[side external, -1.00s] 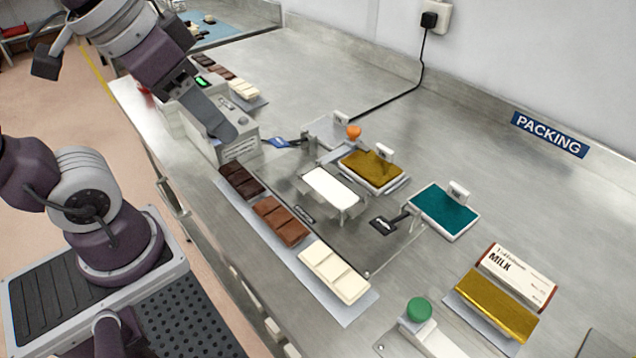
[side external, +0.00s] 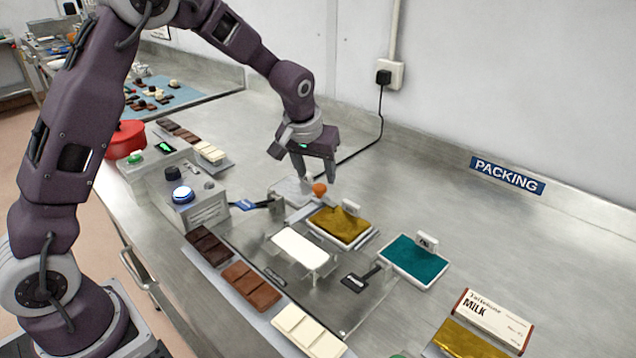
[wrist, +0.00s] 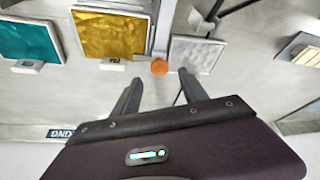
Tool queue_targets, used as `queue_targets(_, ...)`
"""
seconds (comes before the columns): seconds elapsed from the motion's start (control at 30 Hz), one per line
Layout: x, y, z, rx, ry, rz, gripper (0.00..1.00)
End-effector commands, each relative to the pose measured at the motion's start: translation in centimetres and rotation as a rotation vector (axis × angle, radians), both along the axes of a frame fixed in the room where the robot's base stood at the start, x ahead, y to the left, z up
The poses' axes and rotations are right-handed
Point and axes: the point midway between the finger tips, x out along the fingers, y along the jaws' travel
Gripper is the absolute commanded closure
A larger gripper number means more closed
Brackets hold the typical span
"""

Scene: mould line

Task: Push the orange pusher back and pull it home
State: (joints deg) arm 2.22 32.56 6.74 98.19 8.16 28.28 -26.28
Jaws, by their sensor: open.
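The orange pusher (side external: 319,189) is a small round knob at the back of the mould station, beside the gold tray (side external: 338,228). In the wrist view the orange pusher (wrist: 159,67) sits at the end of a grey bar, between the gold tray (wrist: 110,36) and a pale silver tray (wrist: 196,54). My gripper (side external: 318,178) is open and empty, pointing down close to the knob. In the wrist view my gripper (wrist: 158,92) has its two fingers apart, with the knob just beyond the gap between their tips. I cannot tell whether a finger touches it.
A teal tray (side external: 414,260), a white plate (side external: 300,249) and chocolate bars (side external: 250,286) stand nearby. A control box with a lit blue button (side external: 182,194) is at left. A black cable (side external: 378,118) runs along the wall.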

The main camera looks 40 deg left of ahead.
Motion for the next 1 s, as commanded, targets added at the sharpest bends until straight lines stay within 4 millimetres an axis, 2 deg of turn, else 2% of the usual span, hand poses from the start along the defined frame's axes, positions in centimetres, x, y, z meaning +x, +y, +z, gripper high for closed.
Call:
queue_targets(0.1,0.7,0.4,-2.3,-0.001,0.004,0.0,0.49)
queue_targets(0.2,1.3,0.6,-3.6,0.0,0.003,0.0,0.49)
queue_targets(0.33,1.6,0.7,-4.3,0.0,0.001,0.0,0.49)
queue_targets(0.53,1.6,0.7,-4.3,0.0,0.001,-0.001,0.49)
queue_targets(0.57,1.6,0.7,-4.3,0.0,0.001,-0.001,0.53)
queue_targets(0.8,1.6,0.7,-4.3,0.0,0.001,-0.001,1.0)
queue_targets(1.0,1.6,0.7,-4.3,0.0,0.001,-0.001,1.0)
